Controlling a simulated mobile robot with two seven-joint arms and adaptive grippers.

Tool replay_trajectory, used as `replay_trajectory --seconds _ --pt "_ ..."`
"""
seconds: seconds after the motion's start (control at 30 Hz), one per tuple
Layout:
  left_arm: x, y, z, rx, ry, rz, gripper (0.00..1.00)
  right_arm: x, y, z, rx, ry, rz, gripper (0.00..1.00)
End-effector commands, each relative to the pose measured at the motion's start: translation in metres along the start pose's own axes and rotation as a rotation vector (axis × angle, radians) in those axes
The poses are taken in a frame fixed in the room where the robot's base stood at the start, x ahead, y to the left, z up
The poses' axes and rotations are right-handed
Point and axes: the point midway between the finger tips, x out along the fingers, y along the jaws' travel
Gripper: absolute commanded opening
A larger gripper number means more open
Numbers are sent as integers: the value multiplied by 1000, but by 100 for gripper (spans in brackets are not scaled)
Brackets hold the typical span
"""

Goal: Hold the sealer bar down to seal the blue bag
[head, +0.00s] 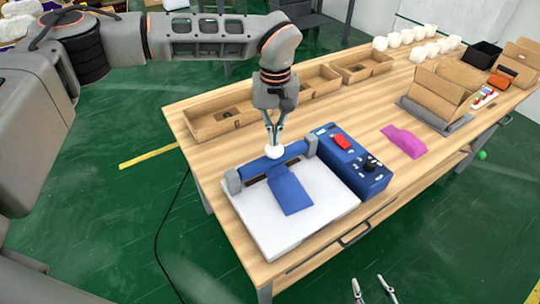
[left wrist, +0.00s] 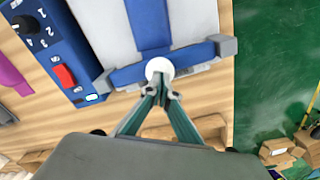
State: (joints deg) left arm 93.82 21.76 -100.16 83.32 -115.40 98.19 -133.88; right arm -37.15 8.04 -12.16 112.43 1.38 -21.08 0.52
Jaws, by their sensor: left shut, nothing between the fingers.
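The sealer has a white base (head: 335,203) and a blue bar (head: 250,168) with a round white knob (head: 273,153) at its middle. The blue bag (head: 290,195) lies flat on the base, its far end under the bar. My left gripper (head: 273,143) points down with its fingers shut and empty, tips at the knob. In the left wrist view, the fingertips (left wrist: 161,92) are right beside the white knob (left wrist: 159,68) and seem to touch it. The bar (left wrist: 200,52) crosses the bag (left wrist: 149,22) there. My right gripper (head: 373,290) is open and empty at the bottom edge.
The blue control box (head: 350,165) with a red switch and black knob stands right of the base. A pink bag (head: 404,141) lies further right. Open cardboard trays (head: 222,122) line the back edge; a cardboard box (head: 440,94) and white jars stand far right.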

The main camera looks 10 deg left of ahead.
Motion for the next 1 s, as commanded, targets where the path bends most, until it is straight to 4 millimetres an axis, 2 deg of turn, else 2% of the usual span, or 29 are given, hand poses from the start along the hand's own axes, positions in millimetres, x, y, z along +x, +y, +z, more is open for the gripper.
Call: replay_trajectory --seconds 0.57,1.0 --pt "0 0 0 0 0 0 0 0 0 -1 0 2 0 40" --pt "12 0 0 0 0 0 0 2 -1 6 1 -4 -1 40"
